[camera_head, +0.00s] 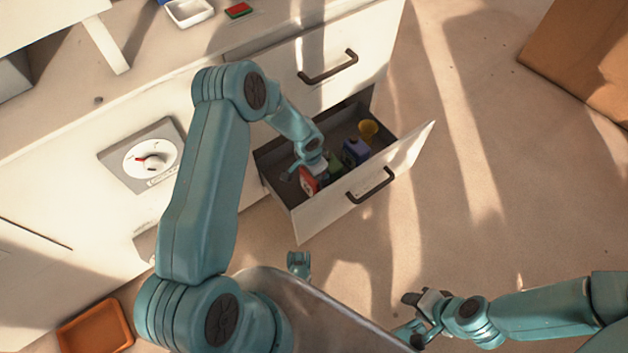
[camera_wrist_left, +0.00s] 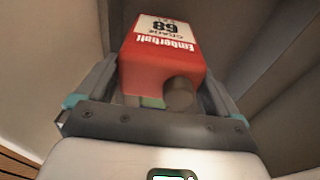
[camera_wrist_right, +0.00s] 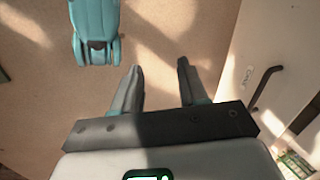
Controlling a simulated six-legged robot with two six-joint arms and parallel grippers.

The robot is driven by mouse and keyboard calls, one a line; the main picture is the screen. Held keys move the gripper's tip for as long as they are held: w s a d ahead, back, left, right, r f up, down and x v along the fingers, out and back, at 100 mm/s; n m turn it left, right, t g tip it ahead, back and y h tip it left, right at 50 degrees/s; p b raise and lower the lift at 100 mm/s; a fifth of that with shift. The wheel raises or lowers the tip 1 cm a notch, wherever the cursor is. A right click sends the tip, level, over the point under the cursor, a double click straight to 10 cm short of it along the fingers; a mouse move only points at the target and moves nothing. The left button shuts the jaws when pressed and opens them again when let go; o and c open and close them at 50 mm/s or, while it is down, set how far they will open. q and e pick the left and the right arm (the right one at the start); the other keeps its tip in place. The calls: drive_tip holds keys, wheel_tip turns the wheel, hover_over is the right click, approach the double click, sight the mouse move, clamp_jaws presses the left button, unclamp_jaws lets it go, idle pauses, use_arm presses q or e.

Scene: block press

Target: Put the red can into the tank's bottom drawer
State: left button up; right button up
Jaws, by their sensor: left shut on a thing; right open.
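The red can (camera_head: 309,181) has a white label and a dark cap. It is inside the open bottom drawer (camera_head: 407,152), near the drawer's left end. My left gripper (camera_head: 308,166) reaches into the drawer and is shut on the can. In the left wrist view the can (camera_wrist_left: 160,62) sits between the two fingers; whether it touches the drawer floor is hidden. My right gripper (camera_head: 424,318) is open and empty, low over the floor, away from the drawer. Its spread fingers show in the right wrist view (camera_wrist_right: 156,88).
The drawer also holds a purple object (camera_head: 355,151), a yellow cup (camera_head: 368,130) and a green object (camera_head: 333,163). A closed drawer (camera_head: 340,65) is above it. A dial (camera_head: 150,162) is on the cabinet front. An orange tray (camera_head: 96,330) lies at lower left.

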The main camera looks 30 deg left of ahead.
use_arm(q)
wheel_tip(320, 180, down, 4)
drive_tip(key=shift+f+b, duration=0.15)
drive_tip(key=shift+b, duration=0.7)
use_arm(e)
drive_tip(key=shift+w+d+f, duration=0.15)
drive_tip(key=shift+w+f, duration=0.35)
drive_tip(key=shift+f, duration=0.4)
use_arm(q)
drive_tip(key=o, duration=1.6)
drive_tip(key=shift+r, duration=0.2)
drive_tip(key=r+p, duration=0.1)
drive_tip(key=r, duration=0.3)
drive_tip(key=s+r+p, duration=0.1)
drive_tip(key=r+p, duration=0.1)
drive_tip(key=r, duration=0.2)
drive_tip(key=r+p, duration=0.2)
drive_tip(key=r, duration=0.1)
drive_tip(key=shift+s+a+r, duration=0.2)
drive_tip(key=shift+a+r, duration=0.05)
drive_tip(key=shift+r, duration=0.15)
use_arm(e)
drive_tip(key=r, duration=0.1)
drive_tip(key=s+r, duration=0.1)
drive_tip(key=r, duration=0.1)
drive_tip(key=a+r, duration=0.1)
drive_tip(key=r, duration=0.1)
drive_tip(key=shift+s, duration=0.35)
